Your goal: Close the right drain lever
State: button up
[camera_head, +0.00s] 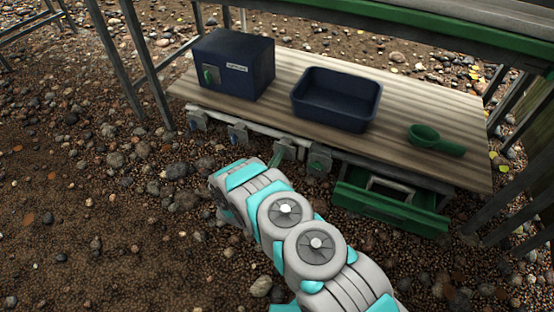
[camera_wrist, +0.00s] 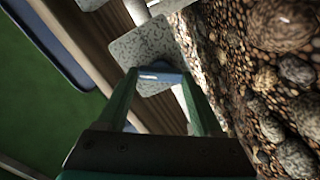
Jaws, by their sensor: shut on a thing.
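Several drain valves with grey plates hang along the front edge of the wooden bench. One plate (camera_wrist: 148,48) fills the middle of the wrist view. My gripper (camera_wrist: 160,80) has its two green fingers closed in on a small blue-grey lever handle (camera_wrist: 161,74) in front of that plate. In the head view one green finger of my gripper (camera_head: 276,159) shows beside the third valve plate (camera_head: 286,148); my arm hides the rest. A valve with a blue part (camera_head: 238,134) is to the left, and another valve (camera_head: 319,159) is to the right. The lever's exact angle is unclear.
On the bench (camera_head: 285,90) stand a dark blue box (camera_head: 236,65), a blue tub (camera_head: 336,98) and a green scoop (camera_head: 435,139). A green drawer (camera_head: 390,208) sticks out below on the right. Metal legs frame the bench. Gravel and stones cover the ground.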

jog(key=n+b, duration=0.1)
jog(key=n, duration=0.5)
jog(key=shift+f, duration=0.15)
jog(key=shift+n, duration=0.3)
jog(key=o, duration=1.4)
jog(key=shift+c, duration=0.2)
jog(key=shift+a, duration=0.1)
jog(key=p+v, duration=0.1)
jog(key=v, duration=0.6)
jog(key=shift+s, duration=0.4)
jog(key=shift+a, duration=0.1)
